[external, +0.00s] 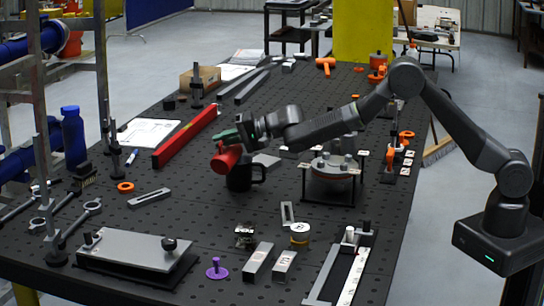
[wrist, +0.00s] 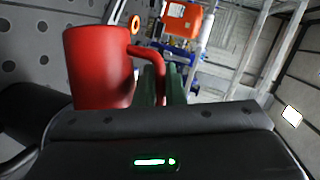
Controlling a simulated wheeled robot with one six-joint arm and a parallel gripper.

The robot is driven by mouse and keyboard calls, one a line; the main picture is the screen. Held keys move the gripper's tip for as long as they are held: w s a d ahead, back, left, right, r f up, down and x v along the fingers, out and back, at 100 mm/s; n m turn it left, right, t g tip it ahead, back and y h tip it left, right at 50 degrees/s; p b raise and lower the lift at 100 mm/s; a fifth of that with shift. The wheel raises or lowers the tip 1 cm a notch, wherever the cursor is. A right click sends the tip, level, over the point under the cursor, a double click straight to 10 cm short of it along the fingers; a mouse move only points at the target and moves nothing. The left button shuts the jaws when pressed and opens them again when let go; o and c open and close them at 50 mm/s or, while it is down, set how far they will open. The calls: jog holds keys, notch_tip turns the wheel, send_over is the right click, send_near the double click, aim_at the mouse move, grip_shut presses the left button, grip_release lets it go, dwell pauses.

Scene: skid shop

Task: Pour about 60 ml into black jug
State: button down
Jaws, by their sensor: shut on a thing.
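The red mug (external: 226,159) is tipped steeply in the external view, with its opening toward the lower left. My gripper (external: 228,135) is shut on the red mug, with its green fingers at the handle; in the wrist view the mug (wrist: 98,68) stands left of the fingers (wrist: 163,85). The black jug (external: 241,179) stands upright on the dark perforated table, directly below and slightly right of the red mug. The mug hides part of the jug's rim. No liquid stream shows, and the contents of both are hidden.
A red bar (external: 186,137) lies to the left on the table (external: 200,215). A round flanged part on a stand (external: 333,165) is to the right. A plate on a block (external: 128,253), a purple knob (external: 216,268) and metal blocks are in front. Bare table surrounds the jug's left side.

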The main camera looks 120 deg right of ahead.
aim_at(218, 158)
jog(key=shift+s+d+r+p, duration=0.3)
jog(key=shift+s+d+p, duration=0.15)
jog(key=shift+p, duration=0.7)
jog(key=shift+f+m, duration=0.1)
jog(key=shift+m, duration=0.2)
jog(key=w+a+f+n+b, duration=0.1)
jog(key=f+b, duration=0.1)
jog(key=b, duration=0.3)
jog(key=shift+w+a+g, duration=0.3)
jog(key=shift+w, duration=0.05)
jog(key=shift+w+a+n+b, duration=0.1)
jog(key=shift+w+n+b, duration=0.05)
jog(key=shift+n+b, duration=0.3)
jog(key=shift+r+g, duration=0.2)
jog(key=shift+g, duration=0.1)
jog(key=shift+w+a+f+n+g+h+b, duration=0.1)
jog(key=shift+w+a+n+g+h+b, duration=0.3)
jog(key=shift+b, duration=0.85)
jog(key=b, duration=0.2)
jog(key=f+n+b, duration=0.1)
jog(key=b, duration=0.2)
jog(key=shift+w+a+f+n+g, duration=0.15)
jog(key=shift+w+f+n+g, duration=0.1)
jog(key=shift+w+f+g, duration=0.05)
jog(key=shift+w+a+f+n+g+h+b, duration=0.3)
jog(key=shift+h+b, duration=0.1)
jog(key=shift+b, duration=0.75)
